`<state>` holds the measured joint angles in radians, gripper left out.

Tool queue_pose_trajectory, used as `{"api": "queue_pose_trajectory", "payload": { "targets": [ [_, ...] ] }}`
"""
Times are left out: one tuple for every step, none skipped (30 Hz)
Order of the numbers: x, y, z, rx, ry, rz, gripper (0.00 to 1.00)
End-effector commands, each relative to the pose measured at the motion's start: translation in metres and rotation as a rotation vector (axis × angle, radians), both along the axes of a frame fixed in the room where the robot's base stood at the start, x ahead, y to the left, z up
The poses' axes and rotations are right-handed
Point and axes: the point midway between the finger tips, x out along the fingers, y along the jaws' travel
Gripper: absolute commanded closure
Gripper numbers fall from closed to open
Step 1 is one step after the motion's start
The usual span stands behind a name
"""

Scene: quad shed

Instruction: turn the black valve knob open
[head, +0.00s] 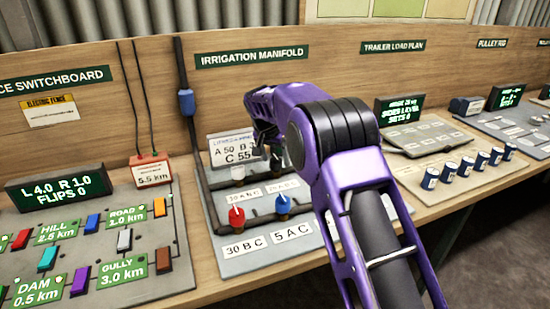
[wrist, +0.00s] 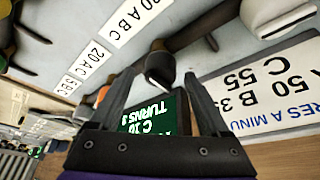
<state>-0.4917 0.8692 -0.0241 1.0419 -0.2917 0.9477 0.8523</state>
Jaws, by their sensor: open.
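The black valve knob (wrist: 159,66) shows in the wrist view as a dark knob with a pale edge on a dark pipe. It lies just beyond and between the tips of my gripper (wrist: 157,82). The fingers are apart and empty, and I see no contact. In the head view my gripper (head: 272,155) is over the upper part of the irrigation manifold, and my arm hides the black knob there. I cannot tell the knob's exact turn.
A white knob (head: 237,172), a red knob (head: 237,216) and a blue knob (head: 283,204) stand close by on the pipes. An orange knob (wrist: 102,92) and a green-lit display (wrist: 150,117) show in the wrist view. The switchboard (head: 95,245) is at left.

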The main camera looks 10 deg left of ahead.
Motion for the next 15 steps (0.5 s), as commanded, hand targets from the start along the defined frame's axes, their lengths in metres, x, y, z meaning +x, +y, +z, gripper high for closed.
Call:
{"api": "queue_pose_trajectory", "payload": {
  "targets": [
    [-0.0001,0.0,0.0002,0.0,0.0,0.0,0.24],
    [-0.0001,0.0,0.0002,0.0,0.0,0.0,0.29],
    [-0.0001,0.0,0.0002,0.0,0.0,0.0,0.36],
    [-0.0001,0.0001,0.0003,0.0,0.0,0.0,0.42],
    [-0.0002,0.0,0.0002,0.0,0.0,0.0,0.47],
    [-0.0002,0.0001,0.0002,0.0,0.0,0.0,0.54],
    [-0.0002,0.0,0.0002,0.0,0.0,0.0,0.6],
    [-0.0002,0.0001,0.0002,0.0,0.0,0.0,0.65],
    [-0.0002,0.0,0.0002,0.0,0.0,0.0,0.72],
    [-0.0002,0.0001,0.0003,0.0,0.0,0.0,0.78],
    [-0.0002,0.0001,0.0003,0.0,0.0,0.0,0.83],
    [-0.0002,0.0001,0.0003,0.0,0.0,0.0,0.9],
    [-0.0002,0.0001,0.0003,0.0,0.0,0.0,0.96],
    [-0.0002,0.0001,0.0003,0.0,0.0,0.0,1.0],
    [-0.0002,0.0001,0.0003,0.0,0.0,0.0,1.0]
  ]
}}
